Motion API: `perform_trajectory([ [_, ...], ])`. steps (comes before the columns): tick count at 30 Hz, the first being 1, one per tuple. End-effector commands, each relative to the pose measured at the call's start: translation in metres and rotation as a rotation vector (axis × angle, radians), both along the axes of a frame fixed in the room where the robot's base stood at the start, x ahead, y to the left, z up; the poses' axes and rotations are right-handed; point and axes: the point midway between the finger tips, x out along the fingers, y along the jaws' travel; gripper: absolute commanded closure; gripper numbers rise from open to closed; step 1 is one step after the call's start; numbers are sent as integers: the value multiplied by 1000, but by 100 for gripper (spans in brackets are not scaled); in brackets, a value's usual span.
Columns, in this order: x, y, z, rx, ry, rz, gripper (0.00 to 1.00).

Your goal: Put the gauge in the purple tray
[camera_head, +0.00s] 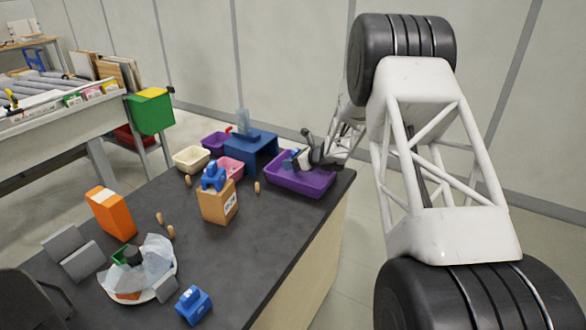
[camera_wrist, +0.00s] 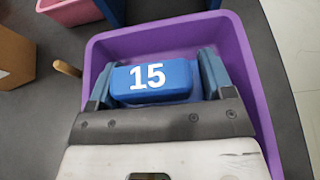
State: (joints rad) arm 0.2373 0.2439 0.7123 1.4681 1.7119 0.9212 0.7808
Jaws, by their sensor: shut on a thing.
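The gauge is a blue block marked 15 (camera_wrist: 152,80), shown in the wrist view between my fingers. My gripper (camera_wrist: 158,79) is shut on its two ends. The purple tray (camera_wrist: 248,50) lies around and below the gauge in that view. In the head view the purple tray (camera_head: 303,186) stands at the far right corner of the dark table, with my gripper (camera_head: 297,161) over its left part. The gauge is mostly hidden there by the gripper. I cannot tell whether it touches the tray floor.
A blue stand (camera_head: 252,151) is just left of the tray. A pink bin (camera_head: 231,167), a cream bin (camera_head: 191,159) and a smaller purple bin (camera_head: 214,142) stand farther left. A cardboard box (camera_head: 218,204) is nearer. Another blue block (camera_head: 194,306) lies at the front.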

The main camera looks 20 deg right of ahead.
Motion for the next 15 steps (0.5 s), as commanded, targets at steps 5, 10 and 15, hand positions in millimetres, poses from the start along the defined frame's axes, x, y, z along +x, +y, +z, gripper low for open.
perform_trajectory([
  [5, 0, 0, -17, 1, 2, 0, 52],
  [10, 0, 0, -32, 0, 0, 0, 52],
  [15, 0, 0, -35, 0, 0, 0, 52],
])
